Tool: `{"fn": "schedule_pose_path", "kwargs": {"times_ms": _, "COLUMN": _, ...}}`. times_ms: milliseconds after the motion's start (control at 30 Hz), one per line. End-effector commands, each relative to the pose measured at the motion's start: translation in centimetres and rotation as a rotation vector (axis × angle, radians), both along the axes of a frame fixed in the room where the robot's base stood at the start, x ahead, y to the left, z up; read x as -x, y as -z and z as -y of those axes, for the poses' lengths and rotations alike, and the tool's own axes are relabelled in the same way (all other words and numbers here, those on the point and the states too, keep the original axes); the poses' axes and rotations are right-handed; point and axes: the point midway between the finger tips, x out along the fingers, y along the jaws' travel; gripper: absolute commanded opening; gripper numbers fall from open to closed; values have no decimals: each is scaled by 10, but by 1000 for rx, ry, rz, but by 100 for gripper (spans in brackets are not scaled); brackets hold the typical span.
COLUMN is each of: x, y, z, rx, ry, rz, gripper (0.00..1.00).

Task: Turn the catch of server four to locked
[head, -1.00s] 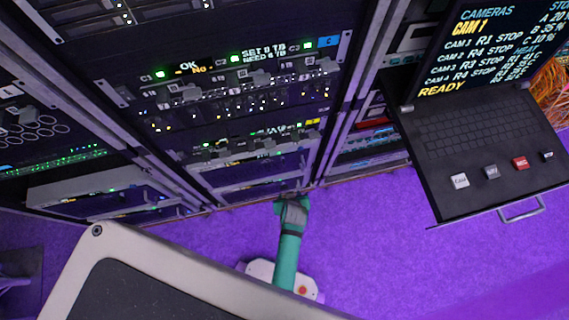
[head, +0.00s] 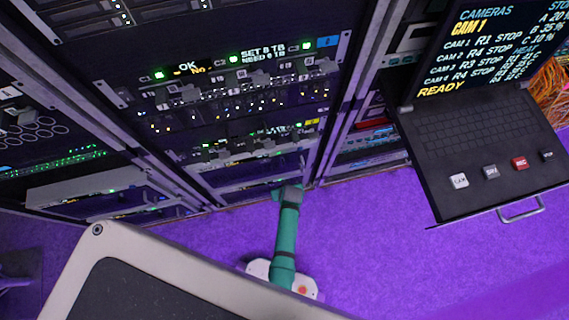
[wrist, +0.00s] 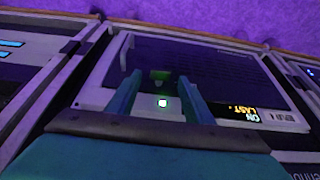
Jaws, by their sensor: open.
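In the wrist view my gripper (wrist: 160,95) is open, with its two teal fingers apart in front of a dark server panel (wrist: 215,70). Between the fingers are a lit green-white lamp (wrist: 162,103) and a small dim green part (wrist: 159,77); I cannot tell whether that part is the catch of server four or how it is turned. Nothing is visibly held. In the head view my teal arm reaches to the low front of the middle rack, by the lowest units (head: 245,185); the fingertips are hard to make out there.
The rack's upper units carry lit displays (head: 262,52) and a row of small switches (head: 235,90). A fold-out console (head: 480,140) with keyboard and screen juts out at the right. Rack posts (head: 335,130) stand close to my arm. The purple floor (head: 400,250) is clear in front.

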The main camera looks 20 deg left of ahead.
Motion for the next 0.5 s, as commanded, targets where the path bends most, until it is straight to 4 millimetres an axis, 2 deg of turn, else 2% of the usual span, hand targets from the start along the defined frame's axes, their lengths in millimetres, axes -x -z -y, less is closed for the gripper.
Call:
{"fn": "schedule_pose_path", "kwargs": {"times_ms": 200, "x": -4, "y": 12, "z": -3, "rx": 0, "ry": 0, "rz": 0, "gripper": 47}}
{"fn": "schedule_pose_path", "kwargs": {"times_ms": 500, "x": -4, "y": 14, "z": -5, "rx": 0, "ry": -3, "rz": 0, "gripper": 47}}
